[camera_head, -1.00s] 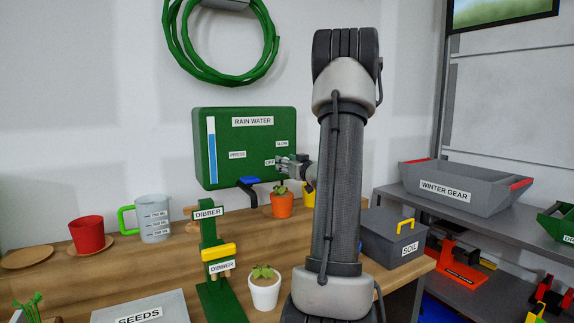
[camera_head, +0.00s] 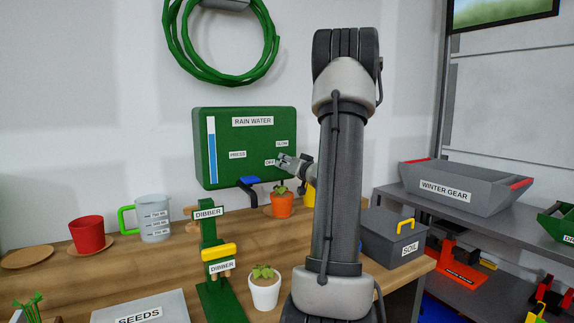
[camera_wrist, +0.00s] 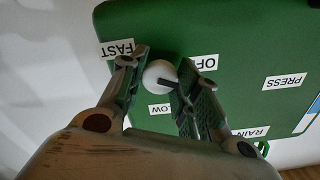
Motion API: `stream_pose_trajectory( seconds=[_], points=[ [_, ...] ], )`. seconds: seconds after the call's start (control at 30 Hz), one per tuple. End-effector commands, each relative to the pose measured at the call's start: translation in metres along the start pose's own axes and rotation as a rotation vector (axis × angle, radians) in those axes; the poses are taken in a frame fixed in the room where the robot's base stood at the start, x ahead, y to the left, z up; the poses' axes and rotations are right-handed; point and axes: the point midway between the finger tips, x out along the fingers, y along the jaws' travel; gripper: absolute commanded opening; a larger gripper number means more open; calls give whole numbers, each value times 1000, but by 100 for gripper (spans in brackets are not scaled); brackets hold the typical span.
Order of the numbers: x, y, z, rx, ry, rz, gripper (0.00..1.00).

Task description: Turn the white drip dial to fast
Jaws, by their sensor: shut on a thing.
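The white drip dial (camera_wrist: 157,74) is on the front of the green rain water tank (camera_head: 222,171). In the wrist view, turned over, it sits between the two fingers of my gripper (camera_wrist: 163,66), which is shut on it. The dial's dark mark points right and slightly down in that view, between the OFF label (camera_wrist: 204,62) and the partly covered SLOW label (camera_wrist: 160,108). The FAST label (camera_wrist: 117,48) is on the other side, beside the left finger. In the head view my gripper (camera_head: 282,162) hides the dial.
A blue-handled tap (camera_head: 249,181) sticks out below the tank. An orange pot with a plant (camera_head: 281,205) stands just under my gripper, with a yellow thing (camera_head: 309,194) beside it. A green dibber stand (camera_head: 208,238) is in front on the wooden bench.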

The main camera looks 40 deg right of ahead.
Motion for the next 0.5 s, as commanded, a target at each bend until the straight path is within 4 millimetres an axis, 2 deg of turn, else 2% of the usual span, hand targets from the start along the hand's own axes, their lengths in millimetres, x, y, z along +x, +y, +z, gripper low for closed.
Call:
stream_pose_trajectory(
  seconds=[0.5],
  points=[
    [0,0,0,488,0,1,8]
  ],
)
